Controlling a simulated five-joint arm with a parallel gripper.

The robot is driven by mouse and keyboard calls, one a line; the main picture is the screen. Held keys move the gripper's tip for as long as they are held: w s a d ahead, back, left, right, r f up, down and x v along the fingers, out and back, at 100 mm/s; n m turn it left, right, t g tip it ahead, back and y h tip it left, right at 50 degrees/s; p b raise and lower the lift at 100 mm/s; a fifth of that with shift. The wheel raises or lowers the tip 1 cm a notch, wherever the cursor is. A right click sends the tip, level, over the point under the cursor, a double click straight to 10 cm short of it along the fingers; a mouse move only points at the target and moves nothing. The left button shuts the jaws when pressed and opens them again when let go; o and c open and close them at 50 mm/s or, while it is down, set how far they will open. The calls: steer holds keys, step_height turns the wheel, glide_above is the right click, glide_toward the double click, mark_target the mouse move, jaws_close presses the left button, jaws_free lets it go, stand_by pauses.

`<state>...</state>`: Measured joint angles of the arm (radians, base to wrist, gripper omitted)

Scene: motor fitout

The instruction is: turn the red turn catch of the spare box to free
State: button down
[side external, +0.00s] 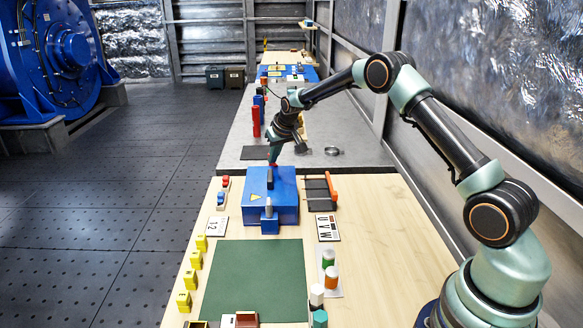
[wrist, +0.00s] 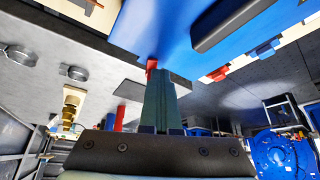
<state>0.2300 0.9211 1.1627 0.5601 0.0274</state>
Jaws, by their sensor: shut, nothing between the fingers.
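The blue spare box (side external: 285,187) stands on the wooden bench, with a dark handle on its lid and a warning triangle. It fills the upper right of the wrist view (wrist: 185,35). The red turn catch (wrist: 152,65) shows as a small red piece at the box's edge, just beyond my fingertips. My gripper (side external: 274,153) is shut and empty, pointing down at the far side of the box. In the wrist view the closed fingers (wrist: 160,78) overlap part of the catch. I cannot tell whether they touch it, or its exact angle.
Red cylinders (side external: 256,122) stand on the grey bench beyond the box. A dark tray with a red-orange handle (side external: 332,187) lies close on the right. Small red and blue pieces (side external: 223,190) are on the left.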

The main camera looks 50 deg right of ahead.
steer(key=shift+s+d, duration=0.2)
steer(key=shift+d, duration=0.2)
steer(key=shift+s+d, duration=0.1)
steer(key=shift+d, duration=0.65)
stand_by(0.4)
steer(key=shift+s+r, duration=0.1)
steer(key=shift+s, duration=0.25)
step_height(320, 180, up, 6)
steer(key=shift+f, duration=0.1)
steer(key=shift+a, duration=0.1)
stand_by(0.4)
